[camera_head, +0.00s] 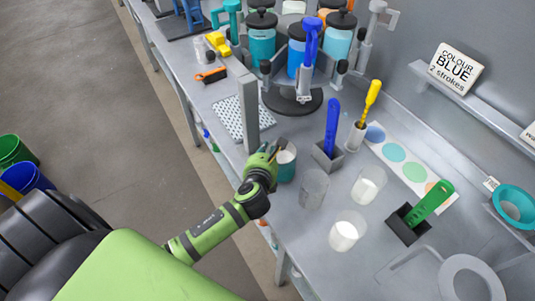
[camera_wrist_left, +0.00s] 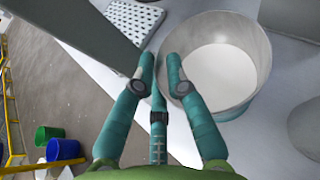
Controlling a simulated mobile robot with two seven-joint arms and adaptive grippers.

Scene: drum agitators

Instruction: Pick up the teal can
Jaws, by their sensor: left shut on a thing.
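The teal can (camera_head: 287,170) stands upright near the front edge of the bench, with a pale inside. In the left wrist view the can (camera_wrist_left: 238,62) is large, open at the top and pale within. My left gripper (camera_head: 272,152) is at the can's left side. In the left wrist view its two fingers (camera_wrist_left: 160,62) are close together at the can's left wall, the right finger over the rim and the left finger outside. It is shut on the can's wall. The exact contact is partly hidden by the fingers. My right gripper is not in view.
A grey upright post (camera_head: 249,112) stands just behind the gripper. A clear beaker (camera_head: 313,188), a white-filled cup (camera_head: 347,231) and another cup (camera_head: 368,184) stand to the right. A blue-handled tool (camera_head: 332,128) is in a holder close behind the can. A perforated plate (camera_head: 236,118) lies to the left.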

